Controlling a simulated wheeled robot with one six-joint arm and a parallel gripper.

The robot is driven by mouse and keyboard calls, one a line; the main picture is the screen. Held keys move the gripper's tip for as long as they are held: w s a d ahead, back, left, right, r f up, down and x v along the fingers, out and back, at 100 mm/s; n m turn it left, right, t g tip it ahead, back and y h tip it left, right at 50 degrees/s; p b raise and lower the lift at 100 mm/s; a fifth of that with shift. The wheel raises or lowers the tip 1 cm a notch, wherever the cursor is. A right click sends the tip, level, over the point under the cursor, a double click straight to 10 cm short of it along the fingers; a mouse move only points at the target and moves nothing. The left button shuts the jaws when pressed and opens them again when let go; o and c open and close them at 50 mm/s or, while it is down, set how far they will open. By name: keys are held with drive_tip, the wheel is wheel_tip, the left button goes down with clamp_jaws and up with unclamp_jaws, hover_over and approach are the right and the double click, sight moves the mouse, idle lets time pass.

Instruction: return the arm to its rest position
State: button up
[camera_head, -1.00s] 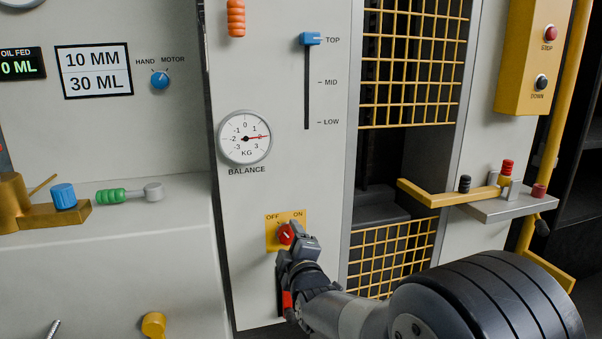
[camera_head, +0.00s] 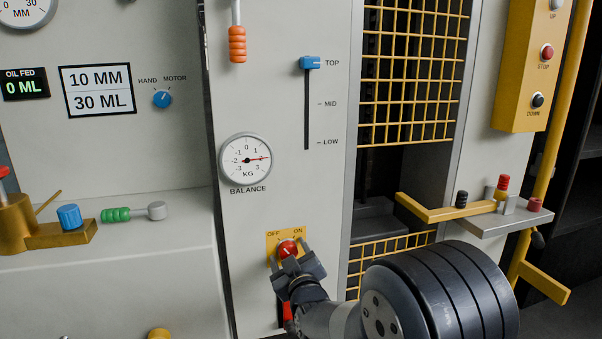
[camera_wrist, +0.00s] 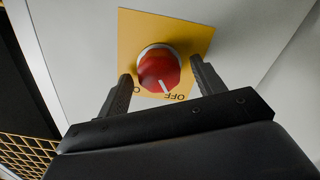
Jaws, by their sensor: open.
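My gripper (camera_head: 290,259) is at the yellow OFF/ON plate on the grey panel, low in the middle of the head view. Its two fingers are spread, one on each side of the red knob (camera_head: 288,249). In the wrist view the red knob (camera_wrist: 159,69) sits between the open fingertips (camera_wrist: 160,75), with visible gaps on both sides. The knob's white mark points toward OFF in the wrist view. My arm reaches up from the lower right and hides part of the panel below the plate.
A yellow lever bar (camera_head: 440,211) and small shelf (camera_head: 505,220) jut out to the right. A yellow mesh guard (camera_head: 412,75) covers the opening above. The panel between plate and balance dial (camera_head: 245,159) is clear.

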drive_tip(key=m+p, duration=0.5)
drive_tip(key=shift+d+r, duration=0.1)
drive_tip(key=shift+r, duration=0.15)
drive_tip(key=shift+s+f+m, duration=0.15)
drive_tip(key=shift+s+m, duration=0.15)
drive_tip(key=shift+m, duration=0.2)
drive_tip(key=shift+v, duration=2.7)
drive_tip(key=shift+d+f, duration=0.1)
drive_tip(key=shift+d, duration=0.05)
